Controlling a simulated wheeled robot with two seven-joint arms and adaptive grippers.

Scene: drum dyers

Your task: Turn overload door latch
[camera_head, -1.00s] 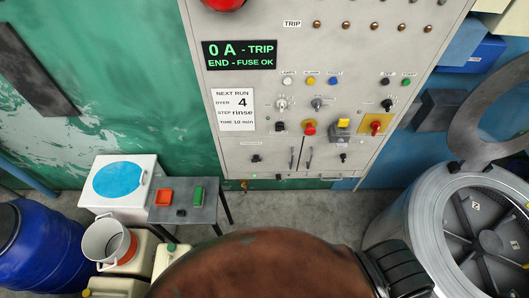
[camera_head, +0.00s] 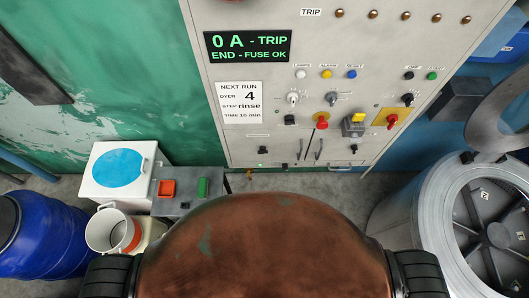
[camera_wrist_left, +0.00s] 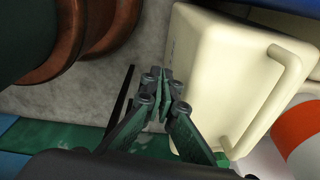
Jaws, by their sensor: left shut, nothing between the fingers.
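The grey control cabinet (camera_head: 215,95) stands upright ahead in the head view. Its lower part has small doors with dark latch-like knobs, a left one (camera_head: 262,150) and a right one (camera_head: 354,148). Their labels are too small to read, so I cannot tell which is the overload door latch. Two upright handles (camera_head: 309,149) sit between them. My left gripper (camera_wrist_left: 164,82) shows only in the left wrist view, shut and empty, pointing down beside a cream canister, well away from the cabinet. My right gripper is in neither current view.
A small grey table (camera_head: 185,184) with a red and a green item stands left of the cabinet. A white bin (camera_head: 96,193), blue barrel (camera_head: 40,245) and cream canister (camera_wrist_left: 205,80) crowd the left. A metal drum (camera_head: 430,205) stands right. Some floor is free before the cabinet.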

